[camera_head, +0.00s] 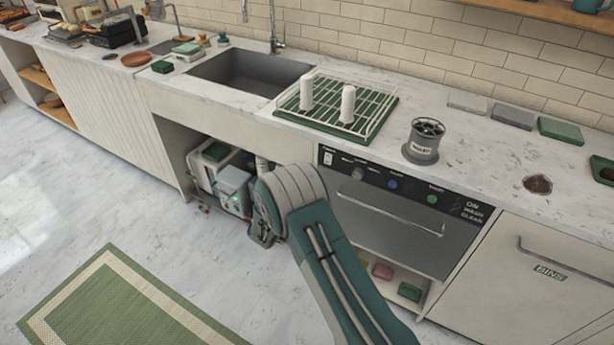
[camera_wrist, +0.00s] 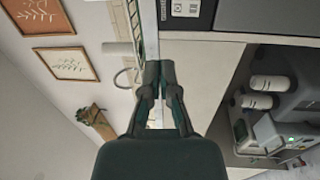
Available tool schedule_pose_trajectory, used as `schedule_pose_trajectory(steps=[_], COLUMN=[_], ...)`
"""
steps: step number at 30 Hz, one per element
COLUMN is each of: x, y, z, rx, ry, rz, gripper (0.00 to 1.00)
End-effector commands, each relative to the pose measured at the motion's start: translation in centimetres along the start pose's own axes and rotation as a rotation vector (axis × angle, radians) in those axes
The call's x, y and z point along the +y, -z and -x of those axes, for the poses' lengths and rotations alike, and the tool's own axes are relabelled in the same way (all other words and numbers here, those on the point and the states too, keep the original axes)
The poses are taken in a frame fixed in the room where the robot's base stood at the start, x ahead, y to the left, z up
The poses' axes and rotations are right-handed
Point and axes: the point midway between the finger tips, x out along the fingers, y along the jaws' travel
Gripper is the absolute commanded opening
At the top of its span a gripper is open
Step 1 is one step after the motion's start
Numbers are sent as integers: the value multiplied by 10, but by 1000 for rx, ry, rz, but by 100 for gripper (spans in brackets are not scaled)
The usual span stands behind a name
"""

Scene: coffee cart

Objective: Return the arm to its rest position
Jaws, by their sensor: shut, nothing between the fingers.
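My arm (camera_head: 325,265), teal and grey, reaches up from the bottom of the head view and bends in front of the open bay under the sink. My gripper's fingers (camera_wrist: 159,72) show in the wrist view, closed together at the tips with nothing between them. In the head view the fingers are mostly hidden behind my arm's bend. The wrist view is turned on its side, and the fingers appear in front of the pale cabinet front.
A dishwasher (camera_head: 400,222) with a bar handle is right of my arm. A machine (camera_head: 222,180) sits in the open bay. Above are the sink (camera_head: 245,72), a green mat (camera_head: 378,118) under a rack, and a grey holder (camera_head: 424,145). Floor (camera_head: 130,205) is clear around a green rug (camera_head: 110,305).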

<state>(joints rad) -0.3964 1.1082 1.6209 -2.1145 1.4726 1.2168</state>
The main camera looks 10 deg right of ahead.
Motion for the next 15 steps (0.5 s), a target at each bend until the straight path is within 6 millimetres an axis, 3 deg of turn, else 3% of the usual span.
schedule_pose_trajectory(steps=[15], x=[1], y=[1], z=[5], rx=[0], ry=[-2], rz=[2], gripper=[0])
